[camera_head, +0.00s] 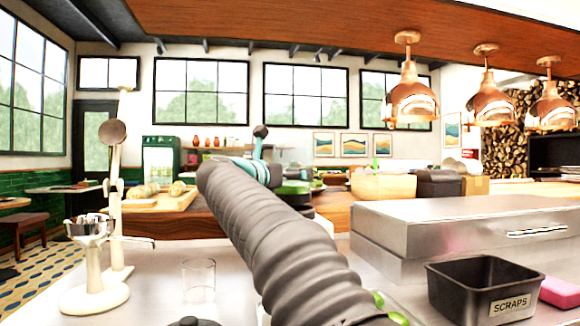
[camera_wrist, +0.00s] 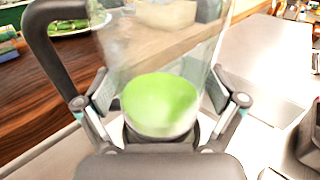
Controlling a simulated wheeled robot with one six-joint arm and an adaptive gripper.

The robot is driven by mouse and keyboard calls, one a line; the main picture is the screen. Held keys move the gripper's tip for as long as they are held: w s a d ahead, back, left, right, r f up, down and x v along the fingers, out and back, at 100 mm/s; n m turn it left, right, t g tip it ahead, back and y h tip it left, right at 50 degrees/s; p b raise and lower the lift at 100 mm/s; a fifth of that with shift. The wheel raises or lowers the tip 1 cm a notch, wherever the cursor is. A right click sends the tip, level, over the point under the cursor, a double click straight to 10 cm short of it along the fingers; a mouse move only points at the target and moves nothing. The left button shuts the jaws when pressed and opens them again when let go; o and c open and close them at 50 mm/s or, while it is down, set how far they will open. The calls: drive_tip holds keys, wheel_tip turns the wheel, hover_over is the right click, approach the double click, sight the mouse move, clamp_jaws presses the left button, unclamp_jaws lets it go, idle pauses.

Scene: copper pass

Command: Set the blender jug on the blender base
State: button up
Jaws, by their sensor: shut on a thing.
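The blender jug (camera_wrist: 160,60) is clear, with bright green contents low inside and a dark handle on its left in the wrist view. My gripper (camera_wrist: 160,95) is shut on it, one finger on each side. In the head view my grey arm reaches away over the counter, and its teal-marked gripper end (camera_head: 262,165) is partly hidden behind the arm. The jug cannot be made out clearly there. A dark ring shows under the jug in the wrist view. I cannot tell whether it belongs to the jug or to the blender base, which I cannot identify in either view.
A black SCRAPS bin (camera_head: 485,288) and a pink block (camera_head: 559,291) are at the right. A steel box (camera_head: 450,235) stands behind them. A clear glass (camera_head: 198,280) and a cream stand (camera_head: 95,298) are at the left. A wooden board (camera_head: 150,200) holds bread farther back.

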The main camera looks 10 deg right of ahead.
sight(282, 192)
drive_tip(key=shift+f+b, duration=1.1)
drive_tip(key=shift+f, duration=0.25)
drive_tip(key=shift+s+f+b, duration=0.1)
drive_tip(key=shift+f+b, duration=0.45)
idle(0.8)
drive_tip(key=o, duration=1.3)
drive_tip(key=shift+a+f, duration=0.1)
drive_tip(key=b+v, duration=0.2)
drive_tip(key=v, duration=0.9)
drive_tip(key=shift+b, duration=0.35)
